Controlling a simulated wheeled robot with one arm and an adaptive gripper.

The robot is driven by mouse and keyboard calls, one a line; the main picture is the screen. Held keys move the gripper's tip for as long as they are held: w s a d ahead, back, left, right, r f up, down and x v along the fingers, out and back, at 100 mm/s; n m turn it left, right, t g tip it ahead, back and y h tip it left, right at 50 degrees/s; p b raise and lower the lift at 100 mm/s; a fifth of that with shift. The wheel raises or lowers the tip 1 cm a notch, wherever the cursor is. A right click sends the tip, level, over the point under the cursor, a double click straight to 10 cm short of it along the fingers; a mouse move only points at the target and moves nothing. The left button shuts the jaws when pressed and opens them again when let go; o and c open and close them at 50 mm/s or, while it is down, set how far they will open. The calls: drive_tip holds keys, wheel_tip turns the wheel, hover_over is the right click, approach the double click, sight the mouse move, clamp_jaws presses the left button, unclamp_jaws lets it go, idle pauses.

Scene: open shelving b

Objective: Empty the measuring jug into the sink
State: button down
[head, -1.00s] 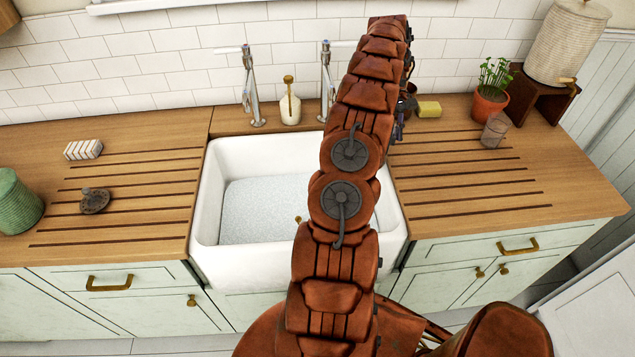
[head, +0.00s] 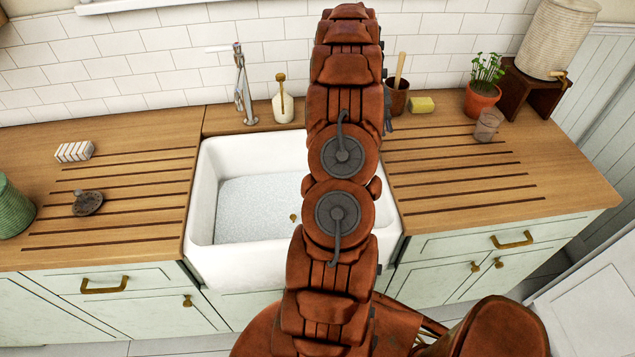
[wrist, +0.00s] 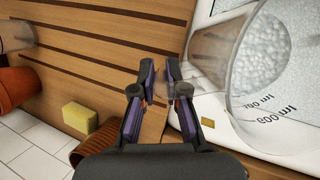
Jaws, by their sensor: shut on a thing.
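The measuring jug (wrist: 218,65) is clear, with ml markings. It shows only in the wrist view, close up at the right, tilted in the picture, with the sink seen through and beside it. My gripper (wrist: 160,68) is shut on the jug; the exact contact is unclear. In the head view my arm hides the jug and nearly all of the gripper. The white sink (head: 225,262) is set in the wooden counter, its floor pale grey and speckled. The jug's contents cannot be made out.
A tap (head: 241,85) and a soap bottle (head: 283,105) stand behind the sink. On the right are a yellow sponge (head: 422,105), a brown pot (head: 397,100), a plant pot (head: 481,98) and a glass (head: 488,125). The left drainer holds a dark lidlike item (head: 88,203).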

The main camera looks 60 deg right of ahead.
drive_tip(key=shift+a+r, duration=0.15)
drive_tip(key=shift+a, duration=0.05)
drive_tip(key=shift+w+a+g+h, duration=0.1)
drive_tip(key=shift+a+g+h, duration=0.2)
drive_tip(key=shift+h, duration=0.1)
drive_tip(key=shift+w+a+f+h+b, duration=0.3)
drive_tip(key=shift+f+h+b, duration=0.15)
drive_tip(key=shift+b, duration=0.2)
drive_tip(key=a+r, duration=0.1)
drive_tip(key=r, duration=0.1)
drive_tip(key=w+r+g+h+b, duration=0.1)
drive_tip(key=r, duration=0.2)
drive_tip(key=a+r+m+h, duration=0.1)
drive_tip(key=r, duration=0.1)
drive_tip(key=shift+w+a+r+g+h+b, duration=0.25)
drive_tip(key=shift+a+g+b, duration=0.1)
drive_tip(key=shift+g, duration=0.05)
drive_tip(key=shift+a+r, duration=0.15)
drive_tip(key=shift+r, duration=0.15)
drive_tip(key=shift+w+a+r+m+g+h+b, duration=0.2)
drive_tip(key=shift+a+r+m+g+h+b, duration=0.15)
drive_tip(key=shift+r+g+h+b, duration=0.25)
drive_tip(key=shift+w+a+r, duration=0.1)
drive_tip(key=shift+a+r, duration=0.05)
drive_tip(key=shift+r, duration=0.25)
